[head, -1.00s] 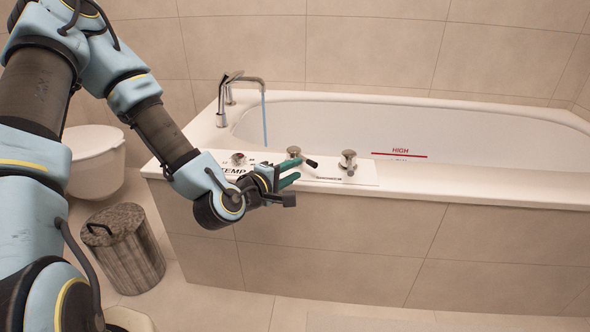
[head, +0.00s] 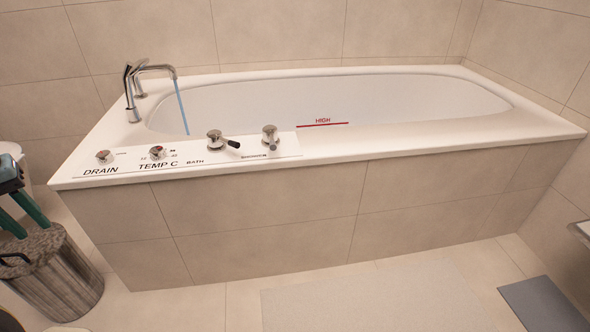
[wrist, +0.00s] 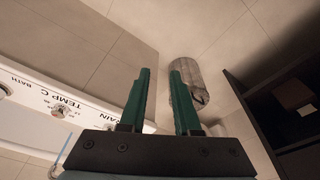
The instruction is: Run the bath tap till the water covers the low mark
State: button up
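The bath (head: 480,145) stands against the wall with a chrome tap (head: 131,100) at its left end. A thin blue stream of water (head: 182,108) falls from the spout into the tub. The BATH knob (head: 222,140), with a dark lever pointing right, sits on the front rim. The low mark and the water surface are hidden behind the front rim. My gripper (head: 32,228) is at the far left, away from the knobs. Its green fingers are apart and empty in the wrist view (wrist: 162,75).
The DRAIN knob (head: 104,156), TEMP C knob (head: 157,152) and another lever knob (head: 270,134) share the rim panel. A lidded bin (head: 60,270) stands left of the bath, below my gripper. A pale mat (head: 375,300) and grey mat (head: 543,303) lie on open floor.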

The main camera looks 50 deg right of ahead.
aim_at(215, 139)
jog(key=z, duration=1.65)
